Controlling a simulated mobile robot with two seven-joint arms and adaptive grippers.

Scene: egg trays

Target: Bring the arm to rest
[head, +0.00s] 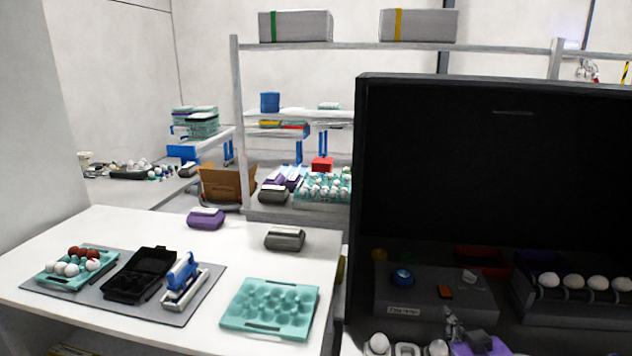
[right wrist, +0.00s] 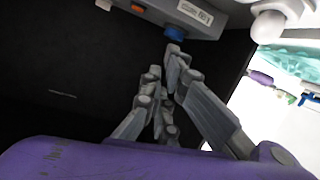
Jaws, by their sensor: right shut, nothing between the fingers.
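My right gripper (head: 452,318) is low at the right of the head view, in front of the dark machine (head: 490,170). In the right wrist view the gripper (right wrist: 174,60) shows its grey fingers shut with nothing between them. Its purple body fills the bottom of that view. Beyond the fingertips is a grey control box with a blue button (right wrist: 175,34); I cannot tell whether they touch. In the head view the control box (head: 430,297) has a blue button and an orange switch. My left gripper is not in view.
A white table (head: 130,226) holds an empty teal egg tray (head: 268,327), a grey mat (head: 205,302) with a filled egg tray (head: 49,279), an open black carton (head: 140,276) and a blue-handled stamp (head: 182,275). White eggs (head: 597,283) sit in a row inside the machine.

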